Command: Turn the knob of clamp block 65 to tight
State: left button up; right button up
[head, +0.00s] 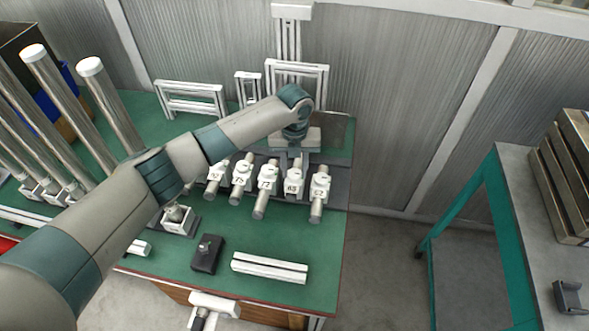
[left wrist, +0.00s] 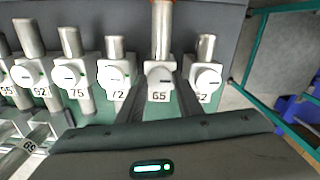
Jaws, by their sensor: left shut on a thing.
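Clamp block 65 (left wrist: 158,96) is a white block on a rod, with a round white knob (left wrist: 160,76) that bears a short dark mark lying about level in the left wrist view. In the head view this block (head: 292,187) is second from the right in the row. My left gripper (left wrist: 160,88) reaches down from above, one dark finger on each side of the knob, and is shut on it. In the head view the left gripper (head: 295,161) is mostly hidden by its own wrist. My right gripper is not in view.
Clamp block 72 (left wrist: 117,73) stands close on the left, and another block (left wrist: 206,76) with a partly hidden label close on the right. A black block (head: 207,254) and a white bar (head: 269,267) lie on the green table (head: 225,290). Tall metal rods stand at the left.

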aim_at(295, 173)
pick_arm(q)
jog(key=shift+r, duration=0.15)
jog(key=o, duration=1)
jog(key=shift+o, duration=0.2)
jog(key=shift+r, duration=0.1)
notch_tip(295, 173, up, 17)
jog(key=p, duration=1.2)
